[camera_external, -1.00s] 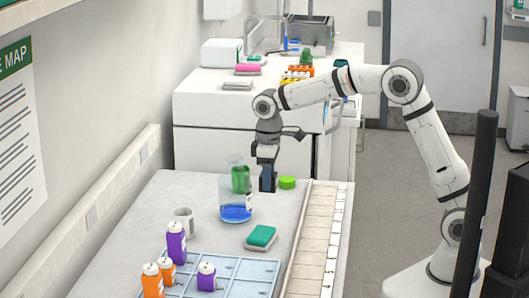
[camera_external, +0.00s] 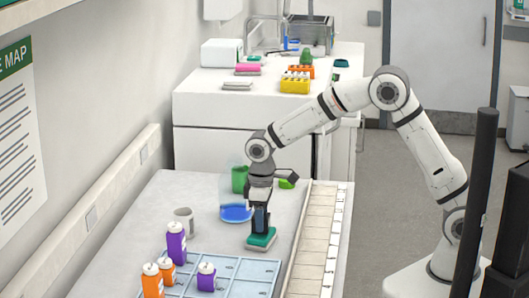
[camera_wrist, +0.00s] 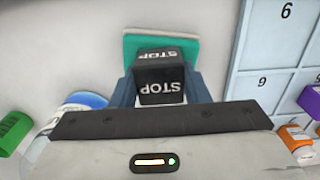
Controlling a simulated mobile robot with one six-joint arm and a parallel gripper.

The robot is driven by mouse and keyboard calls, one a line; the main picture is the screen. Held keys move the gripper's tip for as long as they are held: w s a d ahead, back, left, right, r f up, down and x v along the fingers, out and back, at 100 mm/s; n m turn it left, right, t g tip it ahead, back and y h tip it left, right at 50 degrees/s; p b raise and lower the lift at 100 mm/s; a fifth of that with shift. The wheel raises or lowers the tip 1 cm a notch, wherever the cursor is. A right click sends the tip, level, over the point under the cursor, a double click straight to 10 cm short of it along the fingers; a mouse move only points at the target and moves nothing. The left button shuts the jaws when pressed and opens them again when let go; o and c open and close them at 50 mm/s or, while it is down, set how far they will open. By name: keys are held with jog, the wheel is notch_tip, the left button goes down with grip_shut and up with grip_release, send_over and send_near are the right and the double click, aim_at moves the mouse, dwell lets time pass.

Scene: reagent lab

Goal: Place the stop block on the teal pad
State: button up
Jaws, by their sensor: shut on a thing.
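My gripper (camera_external: 260,226) is shut on the stop block, low over the teal pad. In the wrist view, the black stop block (camera_wrist: 161,92), with white STOP lettering, sits between the two blue-grey fingers of my gripper (camera_wrist: 160,97). The teal pad (camera_external: 262,241) lies on the bench under the fingertips. In the wrist view, the teal pad (camera_wrist: 131,46) shows behind and beside the block, partly hidden by it. I cannot tell whether the block touches the pad.
A bottle with blue liquid (camera_external: 236,213) and a green item (camera_external: 240,179) stand behind to the left. A white mug (camera_external: 185,221) is further left. A compartment tray (camera_external: 252,270) with purple and orange bottles lies in front. A bright green item (camera_external: 287,183) is behind the gripper.

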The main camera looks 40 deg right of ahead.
jog(key=shift+f, duration=0.3)
jog(key=o, duration=1.1)
jog(key=shift+o, duration=0.2)
jog(key=shift+r, duration=0.1)
notch_tip(320, 180, up, 12)
jog(key=s+d+r+m, duration=0.1)
jog(key=d+r+m, duration=0.15)
jog(key=d, duration=0.85)
jog(key=s+d+f+m+t, duration=0.1)
jog(key=s+d+m, duration=0.2)
jog(key=s+d, duration=0.6)
jog(key=s+d+f+m+t, duration=0.2)
jog(key=s+d, duration=0.7)
jog(key=d, duration=0.5)
jog(key=shift+d+f+m+b, duration=0.15)
jog(key=shift+d+m+b, duration=0.15)
jog(key=shift+m, duration=0.45)
